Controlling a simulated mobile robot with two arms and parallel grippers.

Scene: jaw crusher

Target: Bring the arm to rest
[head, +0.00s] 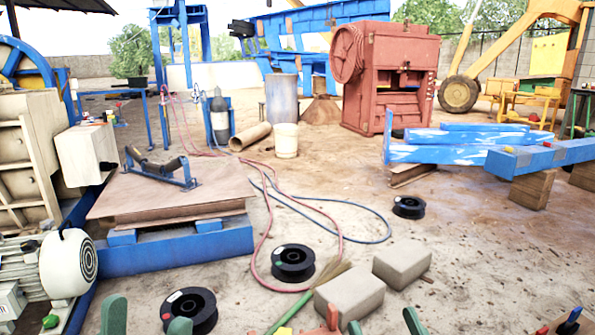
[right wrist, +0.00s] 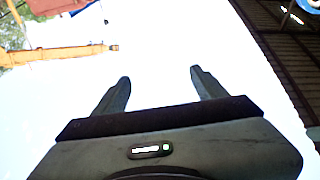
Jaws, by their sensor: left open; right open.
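My left gripper (head: 146,318) shows at the bottom left of the head view as two green fingertips standing apart, with nothing between them that it holds. My right gripper (head: 384,322) shows at the bottom edge, right of centre, also as two separate green fingertips. In the right wrist view the right gripper (right wrist: 159,80) is open and empty, its two fingers pointing into bright sky. Most of both grippers and the arms is cut off by the lower edge of the head view.
Black spools (head: 293,262) and concrete blocks (head: 350,293) lie on the ground ahead. A green-handled broom (head: 290,314) lies near the blocks. A roller frame (head: 160,170) rests on a brown sheet (head: 170,205) at left, beside a motor (head: 65,262). Open dirt lies to the right.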

